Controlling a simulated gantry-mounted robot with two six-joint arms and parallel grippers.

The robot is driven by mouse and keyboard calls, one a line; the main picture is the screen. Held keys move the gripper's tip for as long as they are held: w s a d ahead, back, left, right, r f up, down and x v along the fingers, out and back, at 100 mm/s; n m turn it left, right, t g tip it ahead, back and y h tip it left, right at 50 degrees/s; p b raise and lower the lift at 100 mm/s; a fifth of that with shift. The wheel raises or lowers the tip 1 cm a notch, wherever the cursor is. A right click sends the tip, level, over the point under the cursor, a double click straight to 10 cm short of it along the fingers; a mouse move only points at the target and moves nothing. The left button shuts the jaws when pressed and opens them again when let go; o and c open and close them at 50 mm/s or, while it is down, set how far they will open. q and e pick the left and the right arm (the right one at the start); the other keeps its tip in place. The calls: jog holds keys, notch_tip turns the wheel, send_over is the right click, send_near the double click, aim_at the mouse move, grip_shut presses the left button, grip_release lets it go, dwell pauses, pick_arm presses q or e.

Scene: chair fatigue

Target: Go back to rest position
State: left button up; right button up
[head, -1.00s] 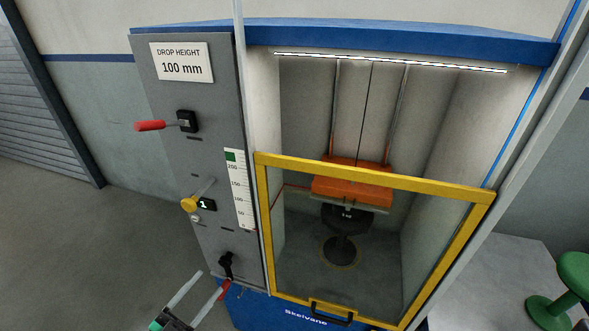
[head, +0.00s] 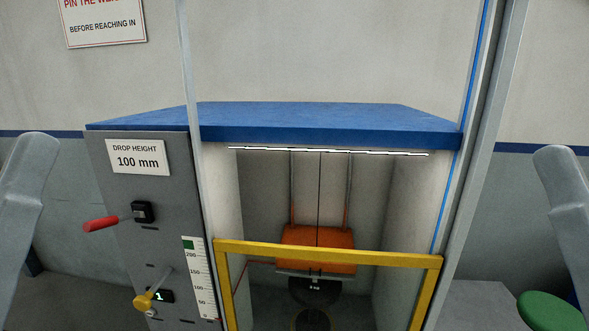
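My two grippers are out of the head view; only grey links of my arms show at the left and right edges. The test machine stands ahead with a blue top (head: 300,122) and a grey control panel (head: 150,190). The panel carries a red-handled lever (head: 102,223), a yellow knob (head: 143,301) and a sign (head: 138,157) reading "DROP HEIGHT 100 mm". The yellow-framed guard (head: 330,254) stands across the chamber front. An orange weight (head: 316,236) hangs inside above a dark round seat (head: 314,291), whose lower part is cut off.
A green stool top (head: 550,309) shows at the lower right, beside the machine on a light surface (head: 480,300). A wall sign (head: 103,22) hangs at the upper left. A scale strip (head: 198,277) runs down the panel's right edge. Bare wall lies above the machine.

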pick_arm(q)
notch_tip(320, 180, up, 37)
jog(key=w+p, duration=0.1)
jog(key=p, duration=3.7)
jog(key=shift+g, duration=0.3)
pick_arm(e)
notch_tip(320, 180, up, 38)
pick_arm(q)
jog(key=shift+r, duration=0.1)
